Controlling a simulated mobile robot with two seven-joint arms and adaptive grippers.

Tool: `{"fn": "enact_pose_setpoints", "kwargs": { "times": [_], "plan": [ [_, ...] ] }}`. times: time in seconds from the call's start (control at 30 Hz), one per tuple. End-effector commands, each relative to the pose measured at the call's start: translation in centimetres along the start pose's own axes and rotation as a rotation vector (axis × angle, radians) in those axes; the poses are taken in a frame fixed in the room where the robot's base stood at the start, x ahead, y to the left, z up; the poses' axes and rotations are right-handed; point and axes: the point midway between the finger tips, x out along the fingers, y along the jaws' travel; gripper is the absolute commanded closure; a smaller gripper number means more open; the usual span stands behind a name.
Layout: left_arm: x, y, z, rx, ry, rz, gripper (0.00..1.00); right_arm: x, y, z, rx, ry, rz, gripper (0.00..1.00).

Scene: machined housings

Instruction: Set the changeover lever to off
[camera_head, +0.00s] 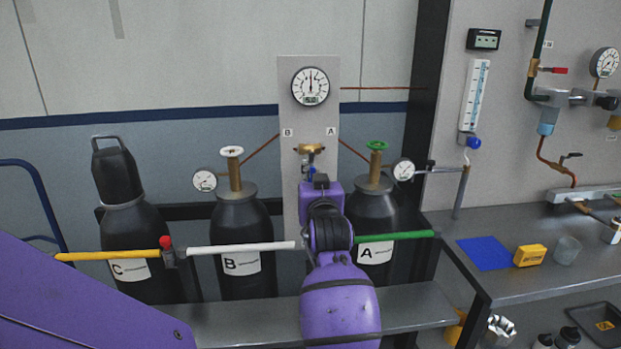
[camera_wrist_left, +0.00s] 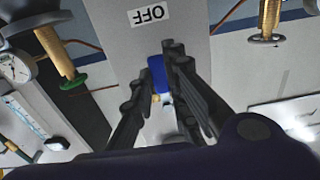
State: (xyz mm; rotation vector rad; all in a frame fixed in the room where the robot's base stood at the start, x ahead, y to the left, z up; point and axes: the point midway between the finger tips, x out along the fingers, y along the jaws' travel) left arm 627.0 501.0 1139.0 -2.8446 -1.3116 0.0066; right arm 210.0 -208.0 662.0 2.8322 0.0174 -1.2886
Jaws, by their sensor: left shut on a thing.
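The grey changeover panel (camera_head: 290,120) stands between cylinders B and A, with marks B and A beside a brass valve (camera_head: 311,150). My left arm covers the panel's lower part, so the lever and my left gripper's fingertips are hidden in the head view. In the left wrist view, my left gripper (camera_wrist_left: 160,72) is shut on the blue lever handle (camera_wrist_left: 156,68), which lies between its dark fingers. An upside-down OFF label (camera_wrist_left: 150,14) shows just beyond the handle. Which setting the lever is at, I cannot tell. My right gripper is not in view.
Black cylinders C (camera_head: 148,230), B (camera_head: 243,230) and A (camera_head: 390,215) stand behind a grey ledge (camera_head: 240,320) and a coloured bar. A round gauge (camera_head: 310,86) tops the panel. The bench (camera_head: 520,225) at right holds a blue mat (camera_head: 485,253) and a yellow box (camera_head: 530,255).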

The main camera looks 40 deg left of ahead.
Motion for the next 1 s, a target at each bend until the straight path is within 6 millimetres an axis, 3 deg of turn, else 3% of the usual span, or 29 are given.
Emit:
{"fn": "enact_pose_setpoints", "kwargs": {
  "times": [0.47,0.5,0.6,1.0],
  "plan": [
    [0.02,0.07,-0.23,-0.012,0.004,0.000,1.00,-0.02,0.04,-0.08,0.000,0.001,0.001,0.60],
    [0.02,0.07,-0.24,-0.012,0.005,0.000,0.81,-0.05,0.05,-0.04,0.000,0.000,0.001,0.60],
    [0.02,0.06,-0.20,-0.011,0.004,0.000,0.68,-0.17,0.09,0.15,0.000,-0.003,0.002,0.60],
    [-0.63,0.09,-0.04,-0.011,0.001,0.000,0.66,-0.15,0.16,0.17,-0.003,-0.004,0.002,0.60]
  ]
}}
